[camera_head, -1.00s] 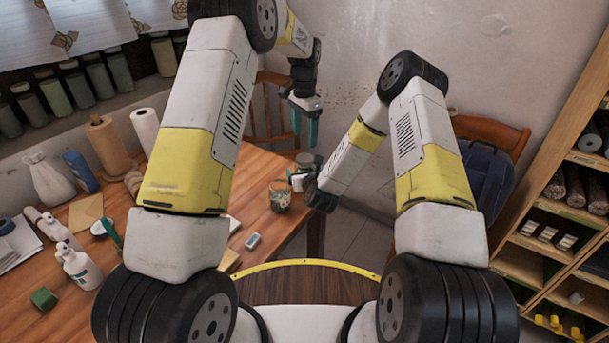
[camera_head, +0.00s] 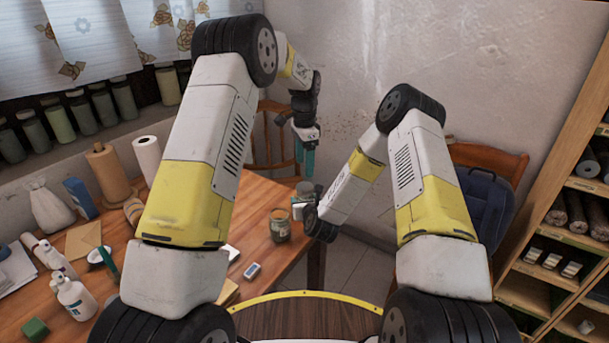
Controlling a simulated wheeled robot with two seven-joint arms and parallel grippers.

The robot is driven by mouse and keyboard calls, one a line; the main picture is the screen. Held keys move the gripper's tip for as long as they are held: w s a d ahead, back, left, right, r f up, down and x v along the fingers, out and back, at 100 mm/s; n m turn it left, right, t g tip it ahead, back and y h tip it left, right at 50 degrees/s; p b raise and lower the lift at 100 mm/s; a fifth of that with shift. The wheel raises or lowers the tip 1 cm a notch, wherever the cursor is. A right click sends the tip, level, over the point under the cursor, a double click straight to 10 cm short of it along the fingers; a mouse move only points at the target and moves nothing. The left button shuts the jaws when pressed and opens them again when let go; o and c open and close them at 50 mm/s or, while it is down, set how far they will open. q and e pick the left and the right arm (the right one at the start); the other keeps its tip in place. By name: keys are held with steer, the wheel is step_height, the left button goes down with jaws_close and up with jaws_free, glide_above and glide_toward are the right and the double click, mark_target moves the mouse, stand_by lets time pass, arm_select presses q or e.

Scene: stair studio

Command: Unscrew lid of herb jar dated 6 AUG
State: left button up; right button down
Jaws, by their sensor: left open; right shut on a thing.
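A small jar with a dark lid (camera_head: 305,187) is at the front of my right gripper (camera_head: 303,202), beyond the table's right corner. The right gripper is shut on it, though the wrist hides most of the jaws. My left gripper (camera_head: 304,160) points down just above that lid, its teal fingers open, with nothing visible between them. I cannot tell whether the fingertips touch the lid. A second glass jar (camera_head: 279,225) with dark contents stands upright on the table near its right edge. No date can be read on either jar.
A shelf unit (camera_head: 540,215) is at the right. More jars line the windowsill.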

mark_target(305, 186)
arm_select(q)
steer(key=m, duration=0.6)
steer(key=shift+m, duration=0.3)
steer(key=m, duration=1.2)
steer(key=shift+m, duration=0.4)
steer(key=shift+f, duration=4)
